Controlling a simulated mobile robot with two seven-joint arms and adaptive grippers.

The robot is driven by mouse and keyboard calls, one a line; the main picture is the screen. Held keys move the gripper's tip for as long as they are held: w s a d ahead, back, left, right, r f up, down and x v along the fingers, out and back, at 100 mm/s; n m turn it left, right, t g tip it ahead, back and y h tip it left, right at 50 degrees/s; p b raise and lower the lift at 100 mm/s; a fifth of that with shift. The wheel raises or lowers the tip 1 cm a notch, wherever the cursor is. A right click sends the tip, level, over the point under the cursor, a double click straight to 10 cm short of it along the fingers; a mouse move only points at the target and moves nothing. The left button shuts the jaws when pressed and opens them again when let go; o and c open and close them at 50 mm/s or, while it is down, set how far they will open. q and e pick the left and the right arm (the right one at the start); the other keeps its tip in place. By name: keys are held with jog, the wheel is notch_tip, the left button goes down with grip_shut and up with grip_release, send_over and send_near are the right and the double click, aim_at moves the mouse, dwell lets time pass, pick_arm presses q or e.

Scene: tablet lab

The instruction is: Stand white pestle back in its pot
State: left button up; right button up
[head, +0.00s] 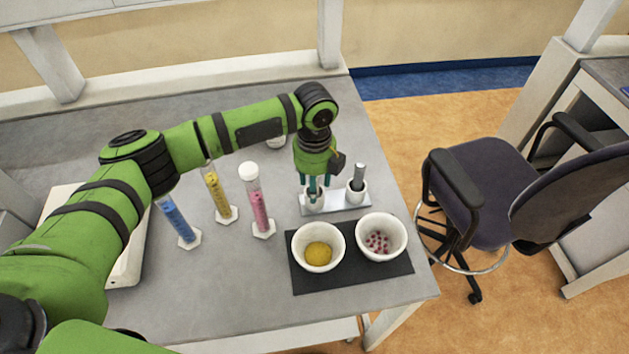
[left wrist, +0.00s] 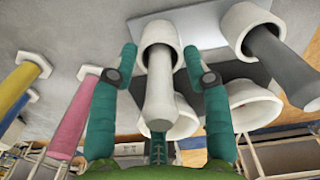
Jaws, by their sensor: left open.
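The white pestle (left wrist: 160,95) stands with one end inside the mouth of a white pot (left wrist: 160,33) in the left wrist view. My left gripper (head: 315,190) points down over this pot (head: 313,203) and hides most of the pestle in the head view. In the left wrist view the teal fingers of the left gripper (left wrist: 158,70) are open, one on each side of the pestle, with gaps visible. A grey pestle (head: 359,175) stands in the second white pot (head: 355,193), to the right. My right gripper is not in view.
Both pots stand on a pale plate (head: 338,209). In front, a black mat (head: 345,274) carries a bowl of yellow powder (head: 303,240) and a bowl of red pieces (head: 380,225). Blue (head: 175,220), yellow (head: 216,190) and pink (head: 258,210) tubes stand left.

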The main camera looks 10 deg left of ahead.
pick_arm(q)
notch_tip(320, 180, up, 12)
dwell(0.5)
dwell(0.4)
